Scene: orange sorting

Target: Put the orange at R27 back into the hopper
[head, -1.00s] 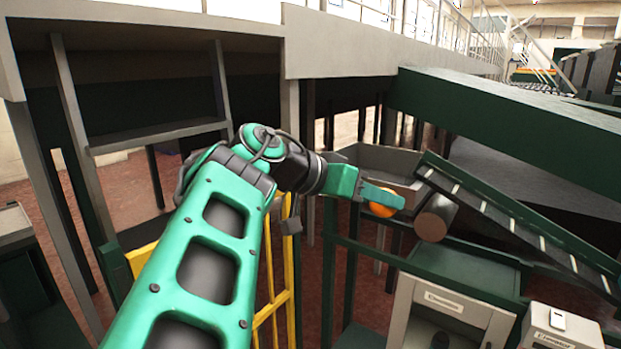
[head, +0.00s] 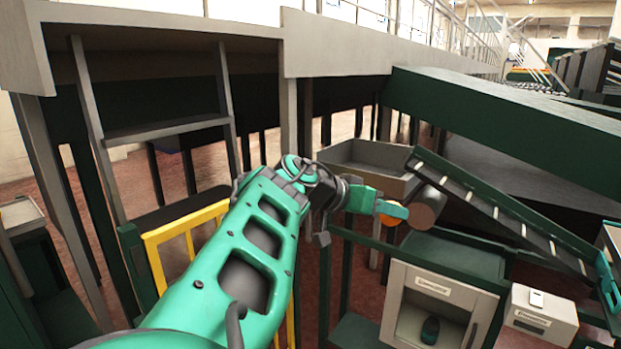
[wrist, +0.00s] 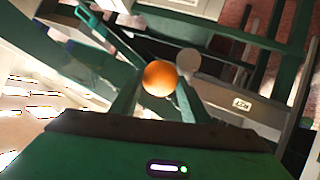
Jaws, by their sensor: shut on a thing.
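My gripper (head: 388,208) is shut on an orange (head: 393,217), held in the air in front of a brown-grey roller end (head: 426,206). In the wrist view the orange (wrist: 160,78) sits between the two green fingers of my gripper (wrist: 157,95). A grey open-topped box (head: 365,155), which may be the hopper, stands just behind my gripper in the head view. Its inside is only partly visible. I see no readable R27 mark.
A sloped conveyor (head: 500,215) runs down to the right from near the roller. A light cabinet (head: 438,310) and a small white box (head: 540,315) stand below. A yellow rail (head: 185,228) and grey posts stand left of my arm.

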